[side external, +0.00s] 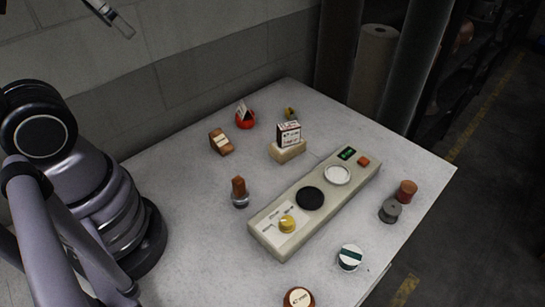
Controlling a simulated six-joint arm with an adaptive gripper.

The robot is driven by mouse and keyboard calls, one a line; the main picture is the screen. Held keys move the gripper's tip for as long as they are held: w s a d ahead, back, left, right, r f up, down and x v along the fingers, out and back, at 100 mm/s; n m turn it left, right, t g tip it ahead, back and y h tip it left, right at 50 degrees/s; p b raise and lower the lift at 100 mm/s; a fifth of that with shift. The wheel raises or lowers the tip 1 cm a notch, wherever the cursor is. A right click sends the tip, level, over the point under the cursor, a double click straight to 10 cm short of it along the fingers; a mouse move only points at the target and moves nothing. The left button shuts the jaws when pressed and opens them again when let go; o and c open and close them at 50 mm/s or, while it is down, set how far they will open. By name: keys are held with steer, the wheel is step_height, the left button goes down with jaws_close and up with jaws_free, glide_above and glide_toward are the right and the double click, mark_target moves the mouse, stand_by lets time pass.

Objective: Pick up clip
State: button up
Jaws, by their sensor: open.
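No object here is plainly a clip; the small items are too small to name surely. A red round item with a dark-and-white top (245,117) sits at the back left of the table. A small olive-yellow item (290,114) lies to its right. A brown block with a pale label (221,142) lies in front of the red item. A brown-topped piece with a grey metal base (239,192) stands upright nearer my base. Part of my gripper (112,18) shows at the top left edge, high above and apart from the table. It is open; most of it is cut off.
A long beige device (262,226) with a yellow knob, black and white discs, and a display crosses the table. A labelled box on a beige block (288,148) stands behind it. Round pieces lie right and front (390,210). A wall bounds the back left.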

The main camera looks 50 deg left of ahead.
stand_by(0.4)
steer(key=shift+c, duration=1.1)
